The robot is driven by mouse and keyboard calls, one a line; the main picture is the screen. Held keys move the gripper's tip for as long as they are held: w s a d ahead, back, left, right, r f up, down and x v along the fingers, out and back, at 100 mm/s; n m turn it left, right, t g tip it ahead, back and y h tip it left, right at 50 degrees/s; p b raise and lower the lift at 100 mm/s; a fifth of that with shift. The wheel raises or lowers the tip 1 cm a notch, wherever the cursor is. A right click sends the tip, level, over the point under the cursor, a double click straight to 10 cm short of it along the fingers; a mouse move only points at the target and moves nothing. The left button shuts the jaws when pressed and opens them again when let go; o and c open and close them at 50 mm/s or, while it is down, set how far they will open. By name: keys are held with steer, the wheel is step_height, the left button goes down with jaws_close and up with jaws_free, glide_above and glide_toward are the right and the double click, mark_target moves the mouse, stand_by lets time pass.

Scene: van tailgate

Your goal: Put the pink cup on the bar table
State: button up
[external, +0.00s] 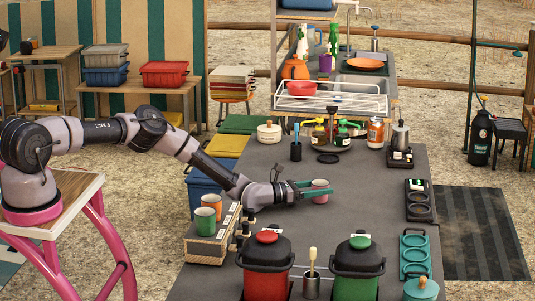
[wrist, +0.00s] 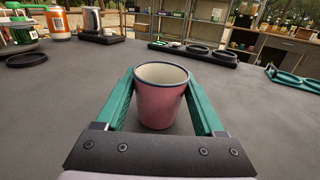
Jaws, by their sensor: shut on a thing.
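The pink cup (external: 320,191) is upright over the grey worktop (external: 330,225), near its middle. In the wrist view the cup (wrist: 161,100) stands between the green fingers, its pale inside and dark rim showing. My gripper (external: 317,189) is shut on the cup from both sides. I cannot tell whether the cup's base touches the worktop or is slightly above it. No surface is clearly marked as the bar table.
Left of my gripper stand a wooden box (external: 207,247), an orange cup (external: 204,221) and a green cup (external: 212,202). A red pot (external: 265,280) and a green pot (external: 356,285) stand in front. Bottles and holders line the back and right. The worktop's centre right is clear.

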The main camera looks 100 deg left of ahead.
steer(key=o, duration=1.5)
steer(key=shift+o, duration=0.2)
steer(key=shift+r, duration=0.1)
steer(key=v, duration=0.7)
steer(key=shift+s+d, duration=0.15)
steer(key=shift+s, duration=0.05)
